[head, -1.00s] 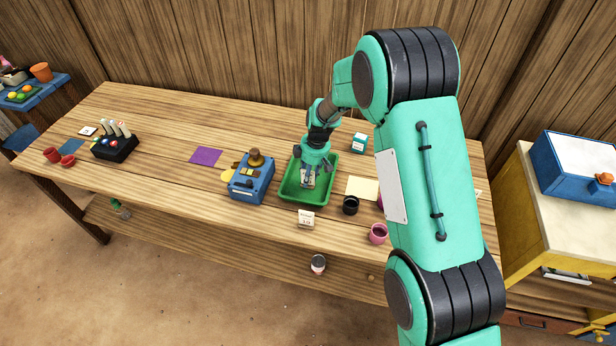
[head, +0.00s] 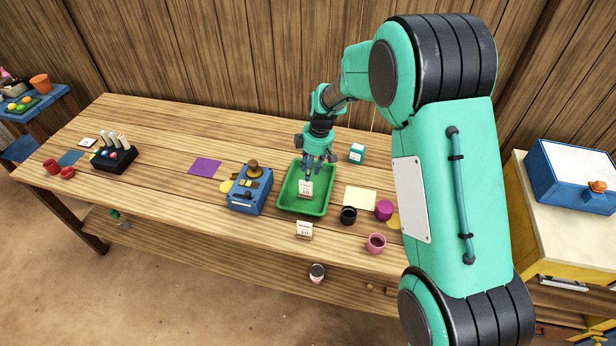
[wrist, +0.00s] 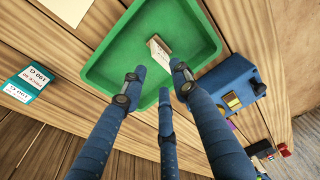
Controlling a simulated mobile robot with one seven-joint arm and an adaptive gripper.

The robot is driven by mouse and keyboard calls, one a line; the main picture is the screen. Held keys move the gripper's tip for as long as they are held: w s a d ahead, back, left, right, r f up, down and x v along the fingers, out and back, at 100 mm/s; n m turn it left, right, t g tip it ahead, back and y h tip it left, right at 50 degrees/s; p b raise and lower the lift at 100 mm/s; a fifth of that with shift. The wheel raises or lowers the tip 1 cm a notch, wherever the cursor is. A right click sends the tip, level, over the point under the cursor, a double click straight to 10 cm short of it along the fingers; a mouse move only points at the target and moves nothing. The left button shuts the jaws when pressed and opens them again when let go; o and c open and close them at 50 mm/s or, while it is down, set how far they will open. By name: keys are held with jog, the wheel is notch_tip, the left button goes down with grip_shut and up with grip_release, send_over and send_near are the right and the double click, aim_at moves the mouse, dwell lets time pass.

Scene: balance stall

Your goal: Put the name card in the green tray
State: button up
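A small cream tent-shaped card with dark print (head: 305,189) stands inside the green tray (head: 323,210), on its floor; it also shows in the wrist view (wrist: 159,52). The print is too small to read, so I cannot tell for certain that it is the name card. My gripper (head: 318,168) is above the tray, over its far part. In the wrist view the three blue fingers (wrist: 155,82) are spread apart with nothing between them, and the card is clear of their tips.
A similar printed card (head: 304,230) stands on the table in front of the tray. A blue box-like device (head: 249,199) is left of the tray. A black cup (head: 348,215), a pink mug (head: 376,243) and a teal box (head: 357,153) are to its right.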

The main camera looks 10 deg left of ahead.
jog(key=shift+d+r, duration=0.15)
jog(key=shift+r, duration=0.9)
jog(key=s+d+r+m+t, duration=0.1)
jog(key=s+d+r+m, duration=0.4)
jog(key=d+r, duration=0.7)
jog(key=s+d+r+m+t, duration=0.25)
jog(key=s+d+r, duration=0.65)
jog(key=r, duration=0.5)
jog(key=s+d+r+m, duration=0.2)
jog(key=s+d+m, duration=0.1)
jog(key=s+d, duration=0.3)
jog(key=s+d+r+m+t+h, duration=0.1)
jog(key=s+d+m, duration=0.3)
jog(key=s, duration=0.7)
jog(key=s+d+r+m+t, duration=0.1)
jog(key=s+d+r+m, duration=0.2)
jog(key=s+d, duration=0.5)
jog(key=shift+s+d+h, duration=0.15)
jog(key=shift+s+h, duration=0.2)
jog(key=shift+h, duration=0.05)
